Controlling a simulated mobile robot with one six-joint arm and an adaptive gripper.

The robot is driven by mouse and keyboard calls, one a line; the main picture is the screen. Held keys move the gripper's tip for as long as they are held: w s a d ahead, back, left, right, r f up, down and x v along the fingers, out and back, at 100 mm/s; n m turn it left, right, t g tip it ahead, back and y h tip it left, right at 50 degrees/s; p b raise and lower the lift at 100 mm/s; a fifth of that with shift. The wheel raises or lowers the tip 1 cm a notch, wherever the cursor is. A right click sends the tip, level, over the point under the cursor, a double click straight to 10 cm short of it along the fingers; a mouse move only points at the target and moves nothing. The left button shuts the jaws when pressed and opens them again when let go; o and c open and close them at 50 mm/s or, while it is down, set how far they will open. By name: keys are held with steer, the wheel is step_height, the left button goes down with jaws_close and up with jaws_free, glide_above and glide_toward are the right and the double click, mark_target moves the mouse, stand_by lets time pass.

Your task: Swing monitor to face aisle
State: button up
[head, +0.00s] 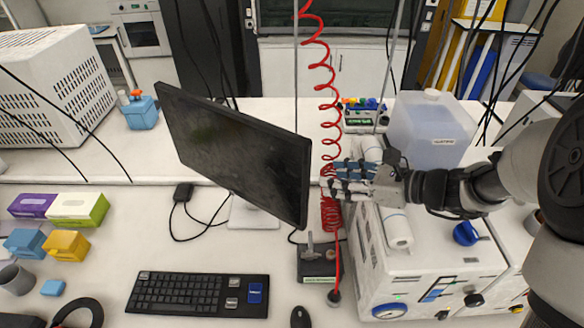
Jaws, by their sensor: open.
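The monitor (235,150) is a dark flat screen on a white stand (252,212), in the middle of the bench. Its screen is turned and appears tilted, with the right edge lower and nearer in the picture. My gripper (334,180) is open, just right of the monitor's right edge, beside the red coiled hose. A gap shows between the gripper and the monitor edge. I cannot tell its depth relative to the hose.
A red coiled hose (328,105) hangs right of the monitor. A keyboard (198,294) and mouse (300,317) lie in front. A white instrument (420,262) stands below my arm, and a translucent canister (432,130) behind. Black cables hang around.

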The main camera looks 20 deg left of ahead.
mark_target(291, 172)
steer(key=x, duration=1.4)
steer(key=shift+b, duration=0.4)
jaws_close()
steer(key=shift+w, duration=0.1)
